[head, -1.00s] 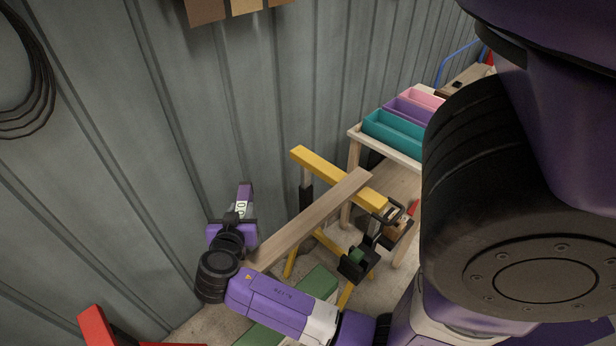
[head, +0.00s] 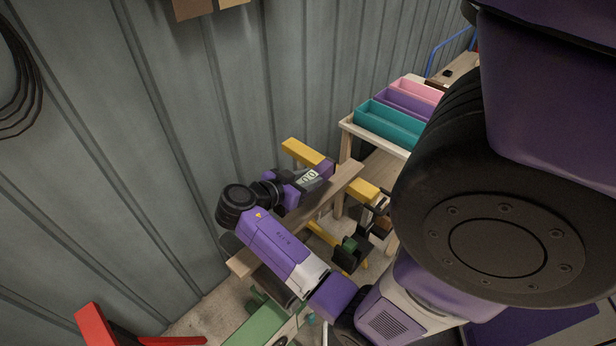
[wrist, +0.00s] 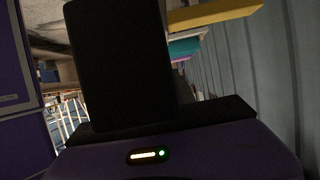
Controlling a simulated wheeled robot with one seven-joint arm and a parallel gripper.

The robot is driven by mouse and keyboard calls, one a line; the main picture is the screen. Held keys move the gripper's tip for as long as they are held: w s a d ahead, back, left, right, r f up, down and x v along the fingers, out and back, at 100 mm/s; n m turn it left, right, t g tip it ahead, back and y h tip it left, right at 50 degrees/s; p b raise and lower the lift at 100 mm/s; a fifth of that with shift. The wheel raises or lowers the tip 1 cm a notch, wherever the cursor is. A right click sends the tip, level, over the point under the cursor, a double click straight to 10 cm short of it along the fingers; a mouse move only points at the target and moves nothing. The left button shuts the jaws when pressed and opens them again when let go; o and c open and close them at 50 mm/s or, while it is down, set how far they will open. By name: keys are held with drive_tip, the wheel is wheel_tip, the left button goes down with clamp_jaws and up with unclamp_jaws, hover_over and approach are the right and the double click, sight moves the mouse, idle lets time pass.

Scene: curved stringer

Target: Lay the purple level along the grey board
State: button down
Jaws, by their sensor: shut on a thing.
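The purple level (head: 309,178), with a pale digital display, is held in my gripper (head: 297,187) in the head view. The gripper is shut on it. The level appears over the middle to far part of the grey-brown board (head: 340,186), slanting roughly along it. I cannot tell whether it touches the board. The board's near end (head: 243,262) shows left of my purple forearm, which hides part of its middle. In the wrist view a dark block fills the centre, and the level cannot be made out clearly.
A yellow trestle beam (head: 303,153) passes under the board's far part. A black clamp-like tool (head: 350,254) is just right of the board. Teal, purple and pink bins (head: 388,125) stand on a wooden rack behind. The corrugated wall is close on the left.

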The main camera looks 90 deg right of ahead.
drive_tip(key=shift+f+b, duration=1.65)
drive_tip(key=shift+f, duration=1.2)
drive_tip(key=shift+f+b, duration=0.6)
drive_tip(key=c, duration=1)
unclamp_jaws()
drive_tip(key=shift+o, duration=0.2)
